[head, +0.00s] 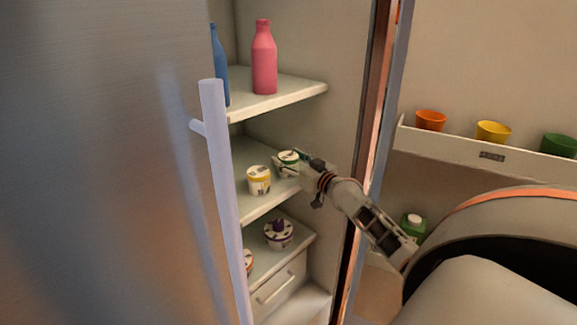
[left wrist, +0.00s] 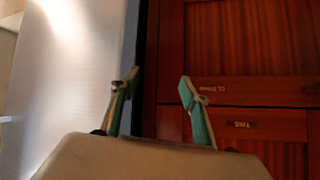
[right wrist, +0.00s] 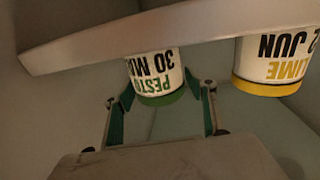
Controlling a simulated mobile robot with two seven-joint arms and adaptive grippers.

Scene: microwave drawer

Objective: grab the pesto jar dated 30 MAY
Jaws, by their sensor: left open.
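The pesto jar (head: 288,156), white with a green band, stands on the middle fridge shelf (head: 262,206). In the right wrist view the jar (right wrist: 155,75) appears upside down, reading PESTO and 30 MA, the rest cut off. My right gripper (head: 298,160) is at the jar; in its wrist view the open fingers (right wrist: 159,85) are on either side of it, close to its sides. I cannot tell whether they touch it. My left gripper (left wrist: 159,78) is open and empty, outside the head view, near reddish wooden panels.
A yellow-banded lime jar (head: 259,181) stands close beside the pesto jar. A purple-topped jar (head: 278,233) is on the shelf below, a pink bottle (head: 264,60) above. The fridge door (head: 110,160) is open at left. Cups such as the yellow one (head: 493,131) stand at right.

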